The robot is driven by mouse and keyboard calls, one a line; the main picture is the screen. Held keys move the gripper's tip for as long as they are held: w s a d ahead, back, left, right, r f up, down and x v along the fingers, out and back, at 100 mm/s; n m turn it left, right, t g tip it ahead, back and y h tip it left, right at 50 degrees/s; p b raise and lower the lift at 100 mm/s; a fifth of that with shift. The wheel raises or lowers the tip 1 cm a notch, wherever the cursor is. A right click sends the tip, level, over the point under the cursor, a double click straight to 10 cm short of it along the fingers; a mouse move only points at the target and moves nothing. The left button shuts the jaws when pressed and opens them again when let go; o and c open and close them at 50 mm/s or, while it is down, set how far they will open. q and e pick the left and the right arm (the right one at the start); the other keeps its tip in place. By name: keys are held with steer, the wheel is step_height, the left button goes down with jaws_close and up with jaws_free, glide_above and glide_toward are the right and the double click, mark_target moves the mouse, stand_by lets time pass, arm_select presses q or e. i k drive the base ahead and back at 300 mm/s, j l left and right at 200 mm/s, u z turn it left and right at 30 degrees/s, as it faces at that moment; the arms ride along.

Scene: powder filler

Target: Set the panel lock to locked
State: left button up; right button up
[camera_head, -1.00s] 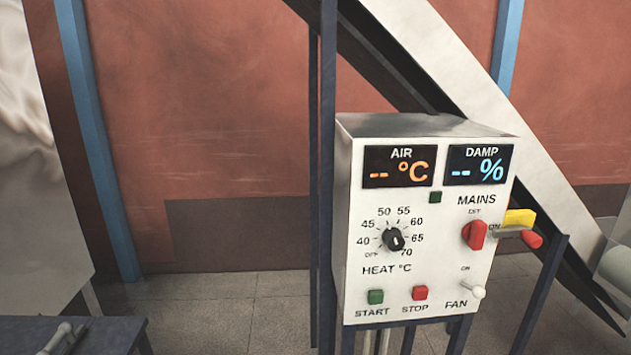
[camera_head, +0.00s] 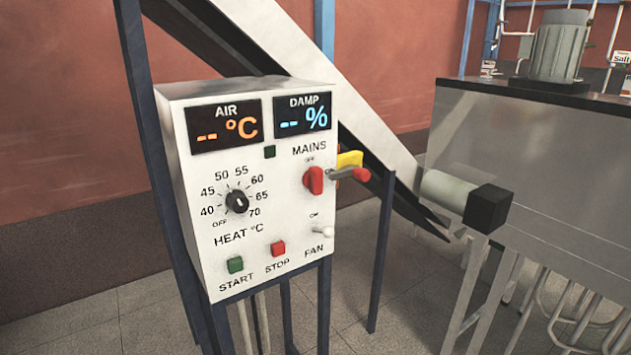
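A white control box (camera_head: 290,225) stands on dark blue legs left of centre in the head view. It carries dark AIR (camera_head: 224,124) and DAMP (camera_head: 303,115) displays showing dashes, a black HEAT knob (camera_head: 237,202), a green START button (camera_head: 235,265), a red STOP button (camera_head: 278,248), a FAN toggle (camera_head: 323,232) and a red MAINS switch (camera_head: 313,180). A yellow piece (camera_head: 350,160) and a grey lever with a red end (camera_head: 361,175) stick out at its right side. I see no part labelled as a panel lock. Neither gripper is in view.
A slanted pale chute (camera_head: 300,60) runs behind the box down to the right. A large grey metal machine (camera_head: 560,170) with a motor (camera_head: 560,45) and a pale cylinder with a black end block (camera_head: 488,208) fills the right. Tiled floor (camera_head: 140,315) shows between.

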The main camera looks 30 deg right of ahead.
mark_target(363, 175)
steer(key=z, duration=1.25)
